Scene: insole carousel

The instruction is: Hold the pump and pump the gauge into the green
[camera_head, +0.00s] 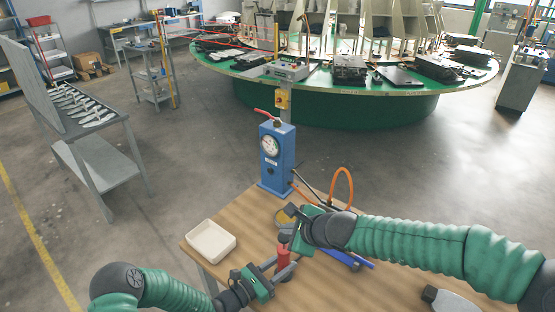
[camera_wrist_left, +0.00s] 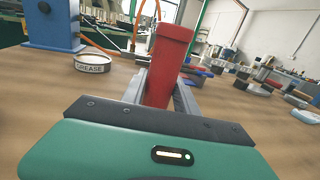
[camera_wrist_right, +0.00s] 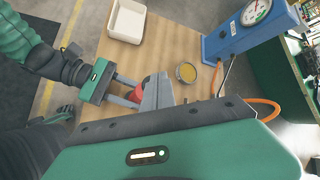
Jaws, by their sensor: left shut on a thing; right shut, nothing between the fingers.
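The pump (camera_head: 283,262) is a red cylinder standing at the front of the wooden table; its body fills the middle of the left wrist view (camera_wrist_left: 168,65). My left gripper (camera_head: 280,272) is shut around it. My right gripper (camera_head: 286,222) is shut and empty, just above the pump's top; I cannot tell whether it touches. The pump's handle is hidden behind my right gripper. The white-faced gauge (camera_head: 270,146) sits on an upright blue unit (camera_head: 277,168) at the table's back; it also shows in the right wrist view (camera_wrist_right: 256,12). Its needle is too small to read.
A white tray (camera_head: 211,242) lies at the table's left edge. A grease tin (camera_wrist_left: 93,62) stands between pump and blue unit. An orange hose (camera_head: 343,178) loops up behind my right arm. A blue-handled tool (camera_head: 358,262) lies right of the pump. A green carousel (camera_head: 335,100) stands behind.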

